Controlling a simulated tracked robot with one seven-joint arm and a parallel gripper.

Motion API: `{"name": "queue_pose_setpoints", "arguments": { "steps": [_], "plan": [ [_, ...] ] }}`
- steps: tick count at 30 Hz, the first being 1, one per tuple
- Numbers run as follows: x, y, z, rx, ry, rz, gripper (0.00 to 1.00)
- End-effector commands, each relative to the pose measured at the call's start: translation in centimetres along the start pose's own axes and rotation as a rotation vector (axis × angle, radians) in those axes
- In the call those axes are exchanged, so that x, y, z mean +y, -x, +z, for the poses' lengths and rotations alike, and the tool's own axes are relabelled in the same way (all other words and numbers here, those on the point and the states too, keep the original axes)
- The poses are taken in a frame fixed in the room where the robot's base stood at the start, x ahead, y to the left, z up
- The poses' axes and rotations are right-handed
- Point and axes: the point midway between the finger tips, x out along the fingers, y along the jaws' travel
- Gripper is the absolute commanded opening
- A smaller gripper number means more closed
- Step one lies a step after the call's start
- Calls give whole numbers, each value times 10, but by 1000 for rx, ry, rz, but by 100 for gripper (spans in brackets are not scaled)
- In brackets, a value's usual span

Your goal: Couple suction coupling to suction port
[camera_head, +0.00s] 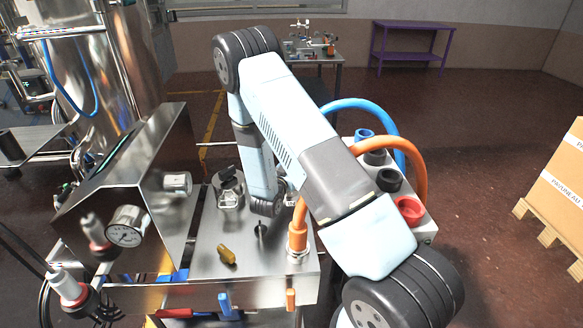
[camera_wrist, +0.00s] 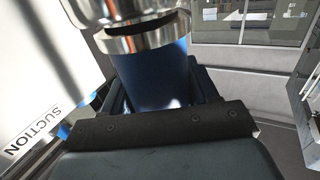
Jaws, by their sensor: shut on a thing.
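In the wrist view my gripper (camera_wrist: 158,92) is shut on the blue suction coupling (camera_wrist: 150,72), with a dark finger on each side of it. A bright metal collar (camera_wrist: 145,38) sits at the coupling's far end, with a dark gap below more metal at the top edge. I cannot tell whether that upper metal is the suction port or part of the coupling. A white plate with a SUCTION label (camera_wrist: 38,130) is at the left. In the head view the blue hose (camera_head: 375,105) runs behind my arm, which hides the gripper and coupling.
An orange hose (camera_head: 422,165) joins a fitting (camera_head: 297,240) on the steel deck (camera_head: 210,255). A brass piece (camera_head: 227,254) and a dark knob (camera_head: 229,182) stand there. A gauge (camera_head: 126,227) is at left. A holder with coloured sockets (camera_head: 408,208) stands right of my arm.

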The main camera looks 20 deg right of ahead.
Motion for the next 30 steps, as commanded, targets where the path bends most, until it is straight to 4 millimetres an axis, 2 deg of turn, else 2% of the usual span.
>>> {"name": "queue_pose_setpoints", "arguments": {
  "steps": [6,7,16,25,30],
  "plan": [
    [1,1,4,-8,3,0,9],
    [1,1,4,-9,3,0,60],
    [1,1,4,-9,5,0,89],
    [1,3,5,-10,6,0,89],
    [0,21,6,-13,8,-3,89]
  ]
}}
